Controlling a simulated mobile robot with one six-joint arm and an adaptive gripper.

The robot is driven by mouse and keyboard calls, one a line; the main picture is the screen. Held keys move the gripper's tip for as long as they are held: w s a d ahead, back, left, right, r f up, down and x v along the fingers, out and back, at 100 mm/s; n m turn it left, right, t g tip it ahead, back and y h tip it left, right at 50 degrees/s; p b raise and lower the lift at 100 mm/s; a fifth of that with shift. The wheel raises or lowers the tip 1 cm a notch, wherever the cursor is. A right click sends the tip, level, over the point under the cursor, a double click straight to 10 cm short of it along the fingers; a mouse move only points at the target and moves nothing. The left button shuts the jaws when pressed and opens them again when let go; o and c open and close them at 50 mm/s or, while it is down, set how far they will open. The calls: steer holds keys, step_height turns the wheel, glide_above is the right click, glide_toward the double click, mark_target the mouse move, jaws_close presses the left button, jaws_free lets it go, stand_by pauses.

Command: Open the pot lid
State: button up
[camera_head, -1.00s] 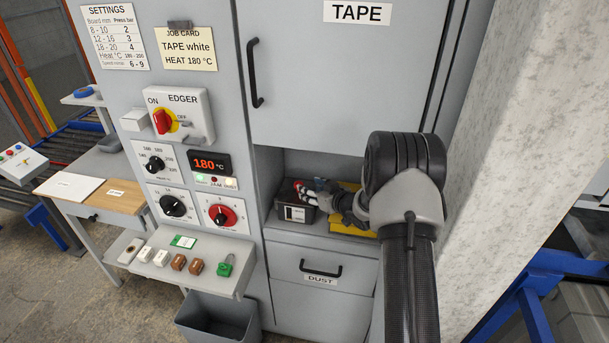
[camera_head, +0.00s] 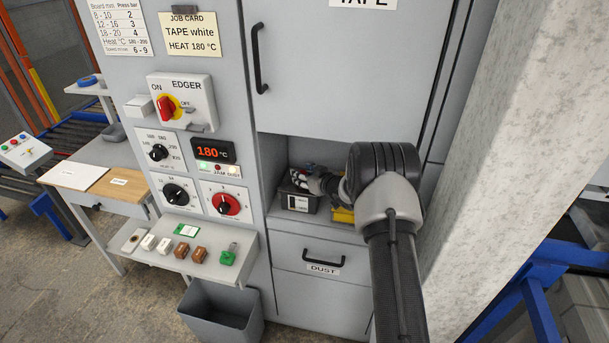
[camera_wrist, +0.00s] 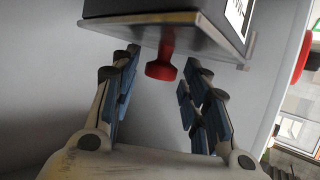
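The pot (camera_head: 297,203) is a small dark box with a white label. It stands in the recess of the grey machine, below the TAPE door. In the wrist view the pot (camera_wrist: 232,20) shows at the top, with its flat grey lid (camera_wrist: 150,30) and a red knob (camera_wrist: 160,69) on the lid; this view looks upside down. My gripper (camera_head: 302,178) is at the pot's top in the head view. In the wrist view its blue-padded fingers are apart, one on each side of the red knob, with gaps visible. The lid sits on the pot.
A yellow object (camera_head: 343,215) lies in the recess to the right of the pot, partly behind my arm. The recess walls are close around my gripper. The DUST drawer (camera_head: 321,257) is below. A pale wall (camera_head: 500,130) stands right of my arm.

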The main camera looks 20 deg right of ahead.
mark_target(305, 192)
jaws_close()
steer(key=shift+s+f+b, duration=0.1)
steer(key=shift+s+b, duration=0.05)
steer(key=shift+b, duration=0.25)
steer(key=m+h+b, duration=0.1)
steer(key=s+m+h+b, duration=0.1)
steer(key=b, duration=0.1)
steer(key=s+m+h+b, duration=0.1)
steer(key=b, duration=0.1)
steer(key=shift+s+a+f+h, duration=0.1)
steer(key=shift+a+f+h, duration=0.05)
steer(key=shift+a+h, duration=0.15)
steer(key=shift+s+a+m+h+b, duration=0.15)
steer(key=shift+s+m+h+b, duration=0.5)
steer(key=shift+b, duration=0.4)
steer(key=shift+s+a+m+g+h, duration=0.25)
steer(key=shift+s+m+g+h, duration=0.2)
steer(key=shift+m+h, duration=0.45)
steer(key=s+a+m+g+h+p, duration=0.4)
steer(key=m+g+h+p, duration=0.2)
steer(key=m+h+p, duration=0.1)
steer(key=shift+a+r+m+h+p, duration=0.35)
steer(key=shift+m+p, duration=0.3)
steer(key=shift+p, duration=0.4)
steer(key=shift+s, duration=0.1)
